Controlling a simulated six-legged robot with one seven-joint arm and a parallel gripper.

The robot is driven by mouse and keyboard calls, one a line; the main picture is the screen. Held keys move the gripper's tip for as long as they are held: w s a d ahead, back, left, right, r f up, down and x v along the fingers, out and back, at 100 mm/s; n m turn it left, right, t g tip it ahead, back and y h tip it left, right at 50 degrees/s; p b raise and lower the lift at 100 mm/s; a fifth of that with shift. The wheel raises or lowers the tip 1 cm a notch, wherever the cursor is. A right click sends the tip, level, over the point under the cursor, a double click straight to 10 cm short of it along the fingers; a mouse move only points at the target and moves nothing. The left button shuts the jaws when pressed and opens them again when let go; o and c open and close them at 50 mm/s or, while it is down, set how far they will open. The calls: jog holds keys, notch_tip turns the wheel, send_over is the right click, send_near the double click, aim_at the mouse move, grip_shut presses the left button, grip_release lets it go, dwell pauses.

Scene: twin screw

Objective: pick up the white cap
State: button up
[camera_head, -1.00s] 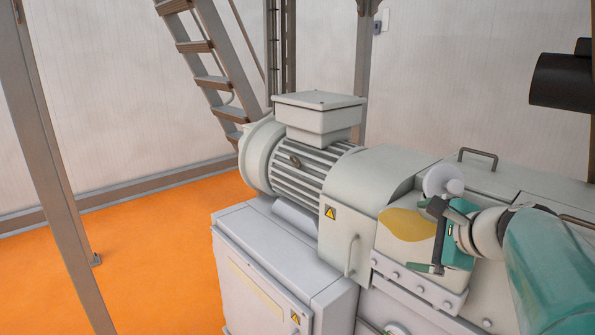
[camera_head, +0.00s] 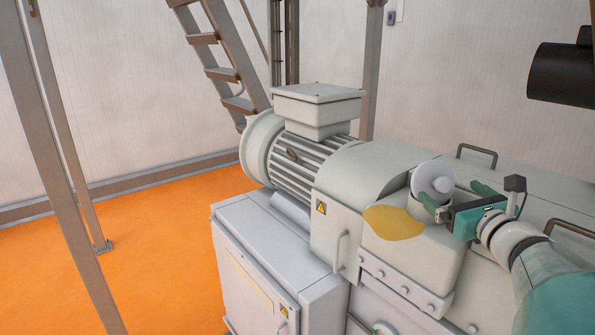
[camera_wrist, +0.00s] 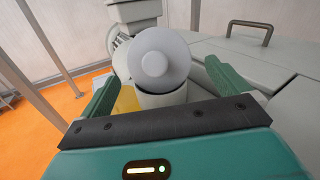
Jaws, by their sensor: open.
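The white cap (camera_head: 430,176) is a round disc with a small knob in its middle. It stands tilted at the top of a short pale cylindrical neck (camera_head: 419,209) on the machine. In the wrist view the cap (camera_wrist: 170,75) faces me, above the neck's rim (camera_wrist: 161,100). My gripper (camera_head: 456,193) is open and empty, its two green fingers pointing toward the cap. In the wrist view the fingers of my gripper (camera_wrist: 158,77) stand left and right of the cap and neck, apart from the cap there. Whether the cap touches the neck is unclear.
A finned motor (camera_head: 298,160) with a box on top stands left of the neck. A yellow patch (camera_head: 394,222) lies on the housing beside the neck. Handles (camera_head: 478,152) rise from the covers behind my gripper. A dark cylinder (camera_head: 562,73) hangs at the upper right.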

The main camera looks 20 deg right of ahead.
aim_at(434, 179)
jog(key=shift+x, duration=3.55)
jog(key=shift+a+f, duration=0.1)
jog(key=shift+a, duration=0.15)
jog(key=c, duration=0.8)
jog(key=shift+c, duration=0.2)
